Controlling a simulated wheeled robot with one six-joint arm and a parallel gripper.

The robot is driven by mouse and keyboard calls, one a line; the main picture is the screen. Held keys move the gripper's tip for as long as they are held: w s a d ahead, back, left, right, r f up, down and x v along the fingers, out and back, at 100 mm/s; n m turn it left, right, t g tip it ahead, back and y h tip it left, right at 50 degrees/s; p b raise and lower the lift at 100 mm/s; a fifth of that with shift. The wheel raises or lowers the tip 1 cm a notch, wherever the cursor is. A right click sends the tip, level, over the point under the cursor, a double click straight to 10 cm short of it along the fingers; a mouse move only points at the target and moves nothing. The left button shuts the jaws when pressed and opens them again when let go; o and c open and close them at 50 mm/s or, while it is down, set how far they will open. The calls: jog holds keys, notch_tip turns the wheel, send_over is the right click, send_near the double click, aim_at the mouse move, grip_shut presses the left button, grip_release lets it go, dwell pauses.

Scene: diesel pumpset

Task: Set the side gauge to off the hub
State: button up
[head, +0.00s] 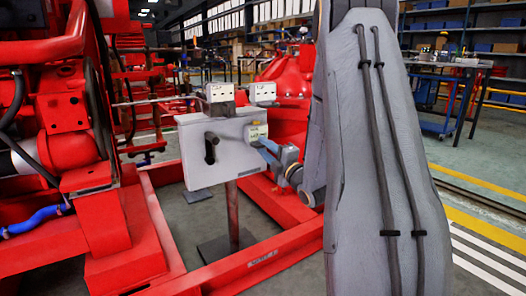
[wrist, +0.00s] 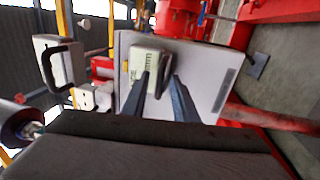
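The side gauge (head: 258,132) is a small pale block with a printed face. It sits against the right part of a light grey box (head: 190,150) on a post. In the wrist view the side gauge (wrist: 146,62) shows its face and a dark handle (wrist: 164,78) beside it. My gripper (head: 262,147) is just below and right of the gauge in the head view. In the wrist view my gripper's fingers (wrist: 161,82) are apart, with the handle seen between them. Whether they touch it I cannot tell. I cannot tell which part is the hub.
A dark handle (head: 211,148) stands on the box front. Red frame rails (head: 240,268) surround the post. Red machinery (head: 60,110) fills the left.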

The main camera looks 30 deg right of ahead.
jog(key=shift+w+r, duration=0.1)
jog(key=shift+w, duration=0.4)
